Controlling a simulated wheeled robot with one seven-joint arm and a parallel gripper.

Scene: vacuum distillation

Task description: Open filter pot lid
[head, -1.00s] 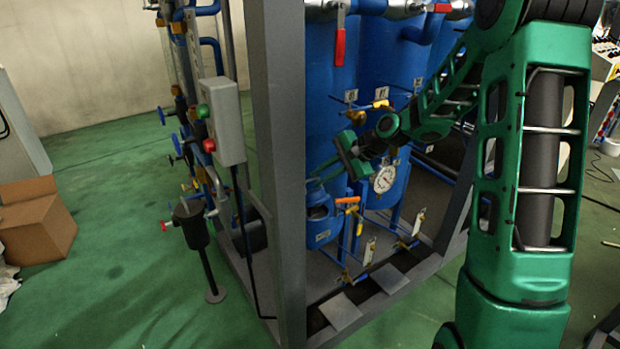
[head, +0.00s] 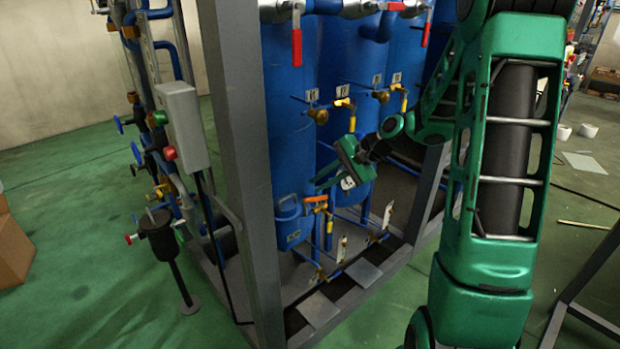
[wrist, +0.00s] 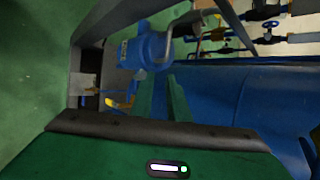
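The filter pot (head: 292,228) is a small blue vessel low in the frame, beside the grey post, in the head view. A curved bar handle (head: 286,206) shows at its top. In the wrist view the pot (wrist: 146,50) lies beyond the fingertips, with the grey bent handle (wrist: 188,24) sticking out to the right. I cannot tell clearly how the lid sits. My gripper (head: 322,180) is above and right of the pot, apart from it. In the wrist view my gripper (wrist: 160,80) has two green fingers with a narrow gap and nothing between them.
A grey frame post (head: 240,160) stands left of the pot. Large blue tanks (head: 290,110) rise behind. Yellow-handled valves (head: 343,103) and an orange-handled valve (head: 315,199) are close to my gripper. A control box (head: 183,125) with green and red buttons hangs left.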

